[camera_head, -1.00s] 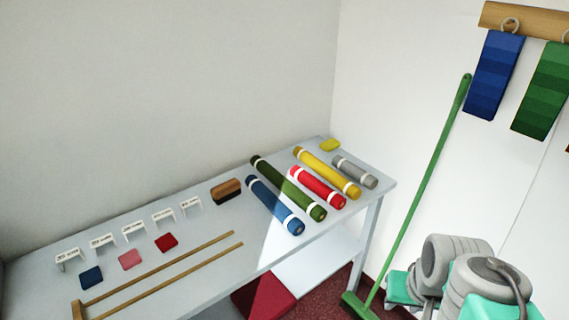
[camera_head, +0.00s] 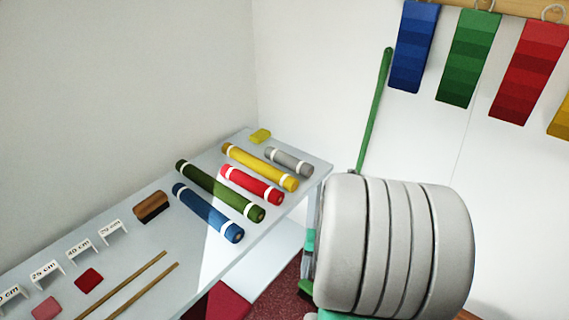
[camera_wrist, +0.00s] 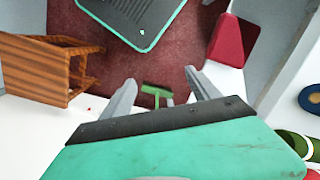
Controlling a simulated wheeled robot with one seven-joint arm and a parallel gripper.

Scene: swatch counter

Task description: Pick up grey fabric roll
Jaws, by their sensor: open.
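The grey fabric roll (camera_head: 288,161) lies on the counter (camera_head: 318,170) near its far right end, in the head view. It has a white band near each end. A red roll (camera_head: 251,184) and a yellow roll (camera_head: 258,167) lie to its left. My gripper (camera_wrist: 160,78) shows in the wrist view with its two fingers apart and nothing between them. It is over the floor side, away from the grey roll, which is not in the wrist view. In the head view my grey arm link fills the lower right, and my fingers are hidden.
Green (camera_head: 217,190) and blue (camera_head: 206,212) rolls lie left of the red one. A yellow block (camera_head: 260,136) sits behind the grey roll. A green broom (camera_head: 375,110) leans on the wall. A wooden stool (camera_wrist: 45,70) and red box (camera_wrist: 233,40) stand on the floor.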

